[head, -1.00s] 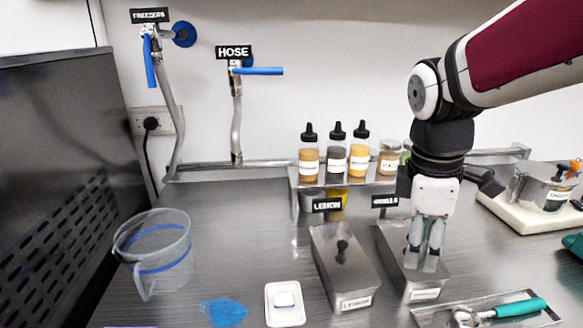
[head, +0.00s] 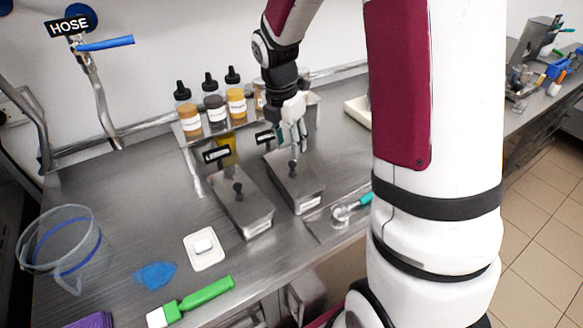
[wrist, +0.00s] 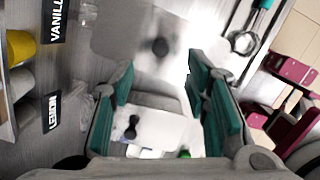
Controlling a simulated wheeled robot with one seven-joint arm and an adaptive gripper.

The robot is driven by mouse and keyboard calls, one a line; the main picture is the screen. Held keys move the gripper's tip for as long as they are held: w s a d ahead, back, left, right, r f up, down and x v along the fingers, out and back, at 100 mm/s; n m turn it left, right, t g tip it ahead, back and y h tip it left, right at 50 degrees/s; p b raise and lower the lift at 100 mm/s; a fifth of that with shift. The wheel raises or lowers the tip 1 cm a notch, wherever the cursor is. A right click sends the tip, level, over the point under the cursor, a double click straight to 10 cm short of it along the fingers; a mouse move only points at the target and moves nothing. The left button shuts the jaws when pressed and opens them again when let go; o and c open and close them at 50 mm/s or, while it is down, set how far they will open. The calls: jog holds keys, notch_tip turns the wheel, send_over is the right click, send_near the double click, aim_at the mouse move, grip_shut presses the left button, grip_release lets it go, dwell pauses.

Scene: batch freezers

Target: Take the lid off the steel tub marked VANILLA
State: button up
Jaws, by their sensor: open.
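The VANILLA tub (head: 306,195) is a steel box with its flat lid (head: 283,164) on, behind and to the right of the similar LEMON tub (head: 250,216). The vanilla lid's dark knob (head: 292,168) shows just below my gripper (head: 293,148). My gripper is open and empty, pointing down over the vanilla lid. In the wrist view the vanilla lid (wrist: 118,34) and knob (wrist: 160,46) lie just beyond my fingertips (wrist: 160,68); I cannot tell the exact height gap. The VANILLA sign (wrist: 57,18) is at the top left there.
A shelf with several bottles (head: 214,108) stands behind the tubs. A metal tray with a teal-handled scoop (head: 342,212) lies right of the vanilla tub. A white dish (head: 205,250), green-handled brush (head: 198,299) and clear jug (head: 62,250) are at the left.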

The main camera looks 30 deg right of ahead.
aim_at(292, 163)
jog(key=shift+w+d+f+p, duration=0.1)
jog(key=shift+d+f+p, duration=0.1)
jog(key=shift+f, duration=1.05)
jog(key=shift+d+f+p, duration=0.1)
jog(key=shift+d+f, duration=0.1)
jog(key=shift+f, duration=1.1)
jog(key=shift+w+d+f+p, duration=0.1)
jog(key=shift+d+f, duration=0.1)
jog(key=shift+f, duration=1.05)
grip_shut()
